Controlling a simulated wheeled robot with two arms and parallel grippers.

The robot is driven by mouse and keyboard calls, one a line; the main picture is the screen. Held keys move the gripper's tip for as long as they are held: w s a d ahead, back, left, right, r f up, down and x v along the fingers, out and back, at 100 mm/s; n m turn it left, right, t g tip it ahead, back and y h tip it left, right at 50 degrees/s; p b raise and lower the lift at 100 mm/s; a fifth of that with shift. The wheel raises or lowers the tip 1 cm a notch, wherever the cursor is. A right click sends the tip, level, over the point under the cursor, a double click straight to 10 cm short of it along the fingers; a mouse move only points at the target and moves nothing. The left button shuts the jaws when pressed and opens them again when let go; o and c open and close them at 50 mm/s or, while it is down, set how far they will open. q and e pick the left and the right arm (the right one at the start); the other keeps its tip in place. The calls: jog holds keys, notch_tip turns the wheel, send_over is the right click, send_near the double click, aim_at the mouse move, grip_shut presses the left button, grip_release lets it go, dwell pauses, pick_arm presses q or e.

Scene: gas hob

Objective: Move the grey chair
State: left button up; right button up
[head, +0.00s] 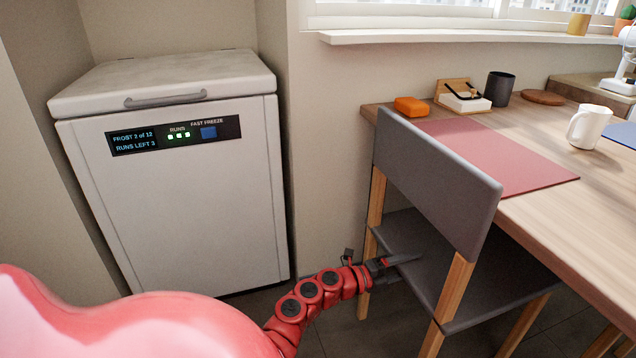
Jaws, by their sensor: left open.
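The grey chair (435,178) stands at the right of the head view, tucked partly under the wooden table. It has a grey backrest, a grey seat (440,275) and light wooden legs, and its back faces me. My left gripper (400,265) is open at the chair's rear left side, below the backrest and close to the left rear post and the seat. I cannot tell whether its fingers touch the chair. My right gripper is not in view.
A white chest freezer (190,215) stands at the left. A bare strip of wall separates freezer and chair.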

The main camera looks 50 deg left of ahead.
pick_arm(q)
jog(key=shift+s+a+r, duration=0.1)
jog(key=shift+s+a, duration=0.15)
jog(key=shift+s, duration=0.1)
jog(key=p+v, duration=0.2)
jog(key=v, duration=0.9)
jog(key=shift+s, duration=0.15)
